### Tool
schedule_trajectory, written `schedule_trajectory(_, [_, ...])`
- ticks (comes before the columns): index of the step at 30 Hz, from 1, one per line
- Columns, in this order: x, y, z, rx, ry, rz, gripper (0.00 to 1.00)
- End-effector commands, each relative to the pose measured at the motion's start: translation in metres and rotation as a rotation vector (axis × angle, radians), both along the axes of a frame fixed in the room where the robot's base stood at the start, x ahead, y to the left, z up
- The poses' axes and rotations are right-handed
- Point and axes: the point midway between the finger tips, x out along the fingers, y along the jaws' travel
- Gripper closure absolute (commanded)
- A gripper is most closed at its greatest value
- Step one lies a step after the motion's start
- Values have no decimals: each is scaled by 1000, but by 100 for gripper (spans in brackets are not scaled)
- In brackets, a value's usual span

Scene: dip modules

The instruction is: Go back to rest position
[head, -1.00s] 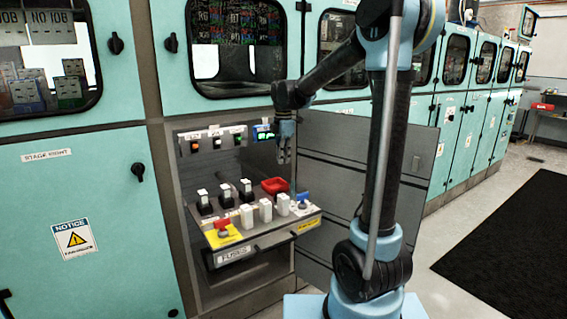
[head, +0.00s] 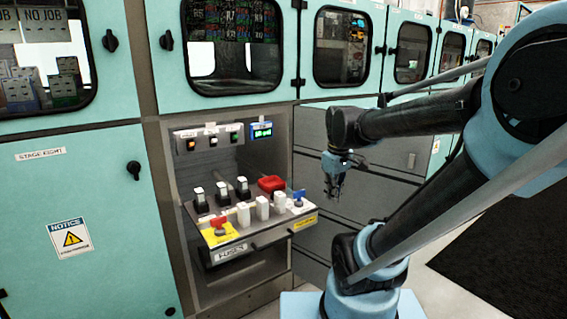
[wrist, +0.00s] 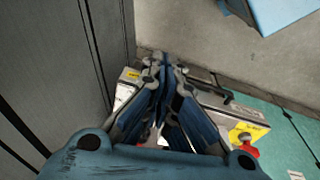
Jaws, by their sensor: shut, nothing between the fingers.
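My gripper (head: 334,187) hangs pointing down in the head view, to the right of the fuse drawer and in front of the grey open door. Its fingers are shut and empty; they also show in the wrist view (wrist: 163,62). My arm is bent back and folded over my base on the right. The fuse drawer (head: 262,240) stands pulled out of its cabinet bay, apart from my gripper. In the wrist view part of the drawer (wrist: 240,112) shows behind and right of the fingers.
The grey door (head: 305,230) stands open to the right. Teal cabinets (head: 75,220) line the wall. A black mat (head: 490,245) lies on the floor.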

Motion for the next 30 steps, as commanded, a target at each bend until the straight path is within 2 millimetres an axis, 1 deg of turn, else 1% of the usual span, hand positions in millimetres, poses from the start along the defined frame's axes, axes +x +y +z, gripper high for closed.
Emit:
schedule_trajectory(1, [-12, -6, -8, 7, -5, -63, 100])
schedule_trajectory(6, [-46, -20, -36, 38, -23, -293, 100])
schedule_trajectory(12, [-77, -31, -67, 71, -42, -522, 100])
schedule_trajectory(15, [-85, -34, -77, 82, -48, -593, 100])
schedule_trajectory(18, [-90, -35, -83, 90, -51, -634, 100])
schedule_trajectory(30, [-91, -35, -84, 91, -52, -646, 100])
